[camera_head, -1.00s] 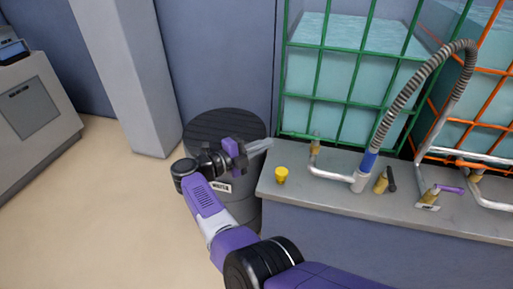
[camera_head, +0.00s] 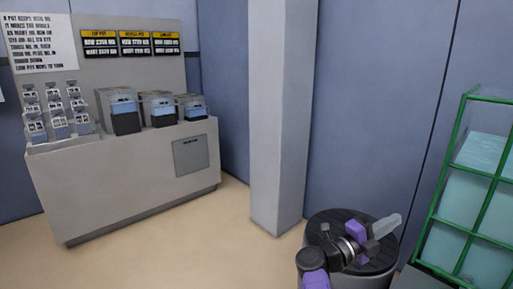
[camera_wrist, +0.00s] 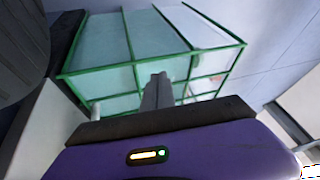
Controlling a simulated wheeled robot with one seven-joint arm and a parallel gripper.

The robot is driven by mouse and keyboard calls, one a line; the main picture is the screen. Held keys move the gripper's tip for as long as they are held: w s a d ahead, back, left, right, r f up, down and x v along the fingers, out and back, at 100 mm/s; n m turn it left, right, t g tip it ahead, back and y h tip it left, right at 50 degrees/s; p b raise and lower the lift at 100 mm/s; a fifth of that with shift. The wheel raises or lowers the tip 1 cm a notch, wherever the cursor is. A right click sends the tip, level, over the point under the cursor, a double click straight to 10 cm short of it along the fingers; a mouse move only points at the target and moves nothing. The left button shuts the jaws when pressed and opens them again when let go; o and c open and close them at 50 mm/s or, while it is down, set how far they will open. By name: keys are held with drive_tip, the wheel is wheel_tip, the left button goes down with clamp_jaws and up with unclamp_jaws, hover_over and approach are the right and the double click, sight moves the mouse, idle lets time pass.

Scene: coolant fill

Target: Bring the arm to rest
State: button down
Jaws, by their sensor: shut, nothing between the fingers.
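My gripper (camera_head: 385,228) is in the lower right of the head view, in front of and above the round dark-lidded bin (camera_head: 327,223). Its light grey fingers point up and to the right, are shut together and hold nothing. In the wrist view the closed fingers (camera_wrist: 157,92) point toward a green-framed cage with a pale tank (camera_wrist: 150,50). My purple and black arm enters the head view from the bottom edge.
The green cage (camera_head: 470,185) stands at the right edge. A pale square column (camera_head: 278,120) rises behind the bin. A grey counter (camera_head: 125,180) with several dark and blue boxes (camera_head: 123,112) stands at the left. The floor (camera_head: 190,245) between counter and bin is clear.

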drive_tip(key=s+a+f+n+t+y, duration=0.3)
drive_tip(key=s+a+n+y, duration=0.5)
drive_tip(key=s, duration=1)
drive_tip(key=s+a+f+n+t+y, duration=0.25)
drive_tip(key=s+f+n+y, duration=0.2)
drive_tip(key=s+n, duration=1.05)
drive_tip(key=s+a+f+n+t+y, duration=0.3)
drive_tip(key=s+a+n+y, duration=0.4)
drive_tip(key=s, duration=1.3)
wheel_tip(320, 180, up, 17)
drive_tip(key=d+p, duration=0.1)
drive_tip(key=p, duration=1.6)
drive_tip(key=shift+d+n, duration=0.3)
drive_tip(key=shift+n, duration=0.1)
